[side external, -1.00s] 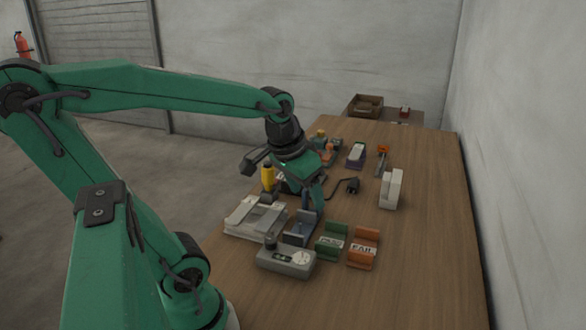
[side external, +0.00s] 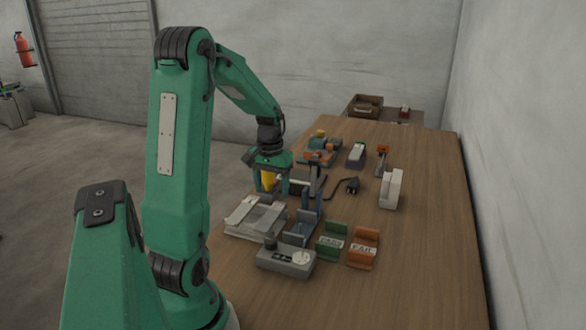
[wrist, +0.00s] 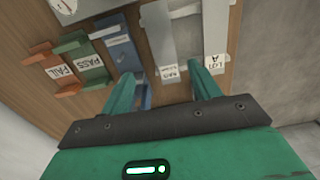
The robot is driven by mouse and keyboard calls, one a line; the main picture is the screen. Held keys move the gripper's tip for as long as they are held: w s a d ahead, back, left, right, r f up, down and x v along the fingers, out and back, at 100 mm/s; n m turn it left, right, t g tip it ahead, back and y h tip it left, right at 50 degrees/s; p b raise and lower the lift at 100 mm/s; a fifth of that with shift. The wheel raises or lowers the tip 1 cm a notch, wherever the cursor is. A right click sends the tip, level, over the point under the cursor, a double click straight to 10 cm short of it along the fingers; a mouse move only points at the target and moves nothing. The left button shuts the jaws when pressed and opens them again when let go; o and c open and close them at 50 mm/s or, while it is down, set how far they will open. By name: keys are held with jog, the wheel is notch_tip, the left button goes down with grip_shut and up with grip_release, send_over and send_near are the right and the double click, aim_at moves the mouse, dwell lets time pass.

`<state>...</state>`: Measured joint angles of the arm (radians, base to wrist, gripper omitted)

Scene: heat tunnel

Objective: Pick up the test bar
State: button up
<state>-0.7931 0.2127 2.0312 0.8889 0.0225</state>
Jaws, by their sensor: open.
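I cannot single out the test bar for certain. A pale grey tray (side external: 256,218) with long flat strips sits at the table's left edge in the side view. In the wrist view the same tray (wrist: 186,40) carries a "LOT A" label and a second small label. My gripper (side external: 271,190) is open, pointing down, and appears above and behind the tray in the side view. In the wrist view its fingertips (wrist: 164,82) are apart with nothing visible between them. A blue labelled holder (wrist: 122,52) is beside the tray; it also shows in the side view (side external: 300,231).
A green PASS holder (side external: 331,241) and an orange FAIL holder (side external: 362,249) stand right of the blue one. A grey box with a dial (side external: 286,261) is in front. A white upright block (side external: 391,189) stands farther right. The table's right front is clear.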

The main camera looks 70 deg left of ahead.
aim_at(271, 215)
jog(key=shift+s+a+f, duration=0.15)
jog(key=shift+a+f, duration=0.1)
jog(key=shift+a, duration=0.1)
jog(key=shift+f, duration=3.9)
jog(key=c, duration=1.2)
jog(key=shift+o, duration=0.2)
jog(key=shift+r, duration=0.15)
jog(key=shift+r, duration=0.5)
notch_tip(271, 215, up, 3)
jog(key=shift+r, duration=0.15)
jog(key=w+d+r, duration=0.3)
jog(key=d+r, duration=0.3)
jog(key=d, duration=0.5)
jog(key=shift+r, duration=0.25)
